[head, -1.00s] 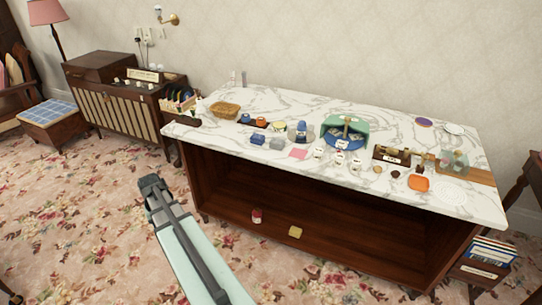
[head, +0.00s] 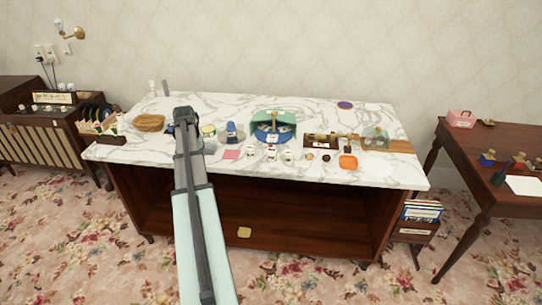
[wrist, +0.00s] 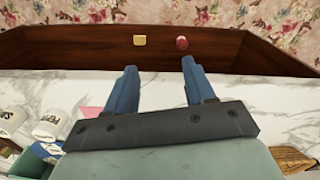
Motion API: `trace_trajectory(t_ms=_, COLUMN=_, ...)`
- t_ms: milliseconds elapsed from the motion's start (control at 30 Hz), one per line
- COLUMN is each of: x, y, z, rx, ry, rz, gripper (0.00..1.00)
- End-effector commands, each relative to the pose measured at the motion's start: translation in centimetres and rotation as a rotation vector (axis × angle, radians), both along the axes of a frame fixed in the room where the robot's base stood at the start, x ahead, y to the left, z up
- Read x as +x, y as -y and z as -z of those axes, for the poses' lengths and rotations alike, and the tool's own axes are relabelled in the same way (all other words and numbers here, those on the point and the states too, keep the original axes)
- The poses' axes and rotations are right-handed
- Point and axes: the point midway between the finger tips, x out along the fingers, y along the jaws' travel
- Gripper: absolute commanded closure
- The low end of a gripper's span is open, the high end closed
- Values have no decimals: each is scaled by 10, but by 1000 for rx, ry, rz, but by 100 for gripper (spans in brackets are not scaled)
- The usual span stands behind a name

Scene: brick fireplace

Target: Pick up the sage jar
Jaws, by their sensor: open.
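Several small white labelled jars stand in a row near the counter's front: a left jar (head: 251,153), a middle jar (head: 271,153) and a right jar (head: 288,155). Their labels are too small to read in the head view, so I cannot tell which is sage. In the wrist view, two white lettered jars (wrist: 48,124) (wrist: 14,123) show at the left, partly cut off or covered. My gripper (head: 183,113) is over the counter, left of the jars. In the wrist view its two fingers (wrist: 158,64) are apart, with nothing between them.
The marble counter (head: 385,176) also holds a wicker basket (head: 149,123), a blue jar (head: 231,132), a pink square (head: 231,154), a green and blue holder (head: 275,122) and an orange dish (head: 348,161). A yellow block (wrist: 139,40) and a red can (wrist: 181,42) lie below.

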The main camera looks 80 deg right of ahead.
Motion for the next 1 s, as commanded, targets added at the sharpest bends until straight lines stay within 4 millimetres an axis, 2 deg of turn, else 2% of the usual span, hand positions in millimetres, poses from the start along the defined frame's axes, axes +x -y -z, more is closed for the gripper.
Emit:
trace_trajectory(t_ms=33, x=-21, y=19, z=-10, rx=-2, ry=0, rz=42, gripper=46)
trace_trajectory(t_ms=100, x=-48, y=38, z=-22, rx=-2, ry=1, rz=93, gripper=46)
trace_trajectory(t_ms=300, x=-131, y=83, z=-56, rx=-1, ry=0, rz=240, gripper=46)
trace_trajectory(t_ms=500, x=-214, y=115, z=-90, rx=-1, ry=1, rz=377, gripper=46)
trace_trajectory(t_ms=600, x=-246, y=123, z=-103, rx=0, ry=0, rz=427, gripper=46)
trace_trajectory(t_ms=700, x=-269, y=128, z=-111, rx=1, ry=0, rz=461, gripper=46)
trace_trajectory(t_ms=800, x=-281, y=130, z=-116, rx=1, ry=0, rz=480, gripper=46)
trace_trajectory(t_ms=900, x=-286, y=130, z=-113, rx=2, ry=0, rz=488, gripper=46)
trace_trajectory(t_ms=1000, x=-286, y=129, z=-100, rx=4, ry=-1, rz=488, gripper=46)
